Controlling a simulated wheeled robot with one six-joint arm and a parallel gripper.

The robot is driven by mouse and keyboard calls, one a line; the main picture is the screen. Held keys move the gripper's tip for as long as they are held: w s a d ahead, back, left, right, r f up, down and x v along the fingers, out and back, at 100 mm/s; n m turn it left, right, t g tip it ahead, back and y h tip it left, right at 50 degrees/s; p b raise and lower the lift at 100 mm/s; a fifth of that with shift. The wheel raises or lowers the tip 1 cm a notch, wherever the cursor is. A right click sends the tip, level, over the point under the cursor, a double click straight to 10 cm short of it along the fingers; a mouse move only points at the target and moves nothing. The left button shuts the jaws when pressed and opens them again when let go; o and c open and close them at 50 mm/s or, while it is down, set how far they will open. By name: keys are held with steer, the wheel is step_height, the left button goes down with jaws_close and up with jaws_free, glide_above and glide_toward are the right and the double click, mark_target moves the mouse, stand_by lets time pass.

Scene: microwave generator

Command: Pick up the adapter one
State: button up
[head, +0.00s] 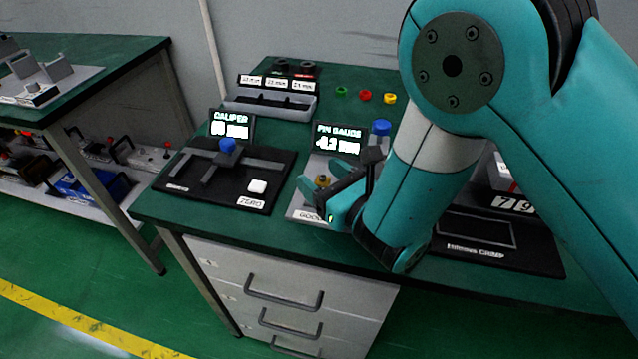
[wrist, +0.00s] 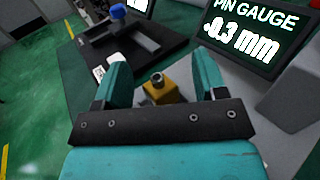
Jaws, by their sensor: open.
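The adapter appears to be a small brass-yellow block with a round metal fitting on top (wrist: 160,91). In the wrist view it sits between the two teal fingers of my gripper (wrist: 161,72), with a gap on each side. In the head view the yellow part (head: 322,181) stands on the light plate of the pin gauge station, just by the fingers of my gripper (head: 318,200). My gripper is open and empty. The gripper body hides the lower part of the adapter in the wrist view.
The pin gauge display (head: 338,139) reads -0.3 mm and stands close behind; a blue knob (head: 381,128) is beside it. The caliper station (head: 225,172) lies to the left. Green, red and yellow rings (head: 365,96) lie at the back. A black device (head: 490,243) is right.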

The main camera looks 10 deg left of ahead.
mark_target(323, 175)
steer(key=c, duration=1)
step_height(323, 175, up, 20)
steer(key=p, duration=1.2)
steer(key=shift+p, duration=0.3)
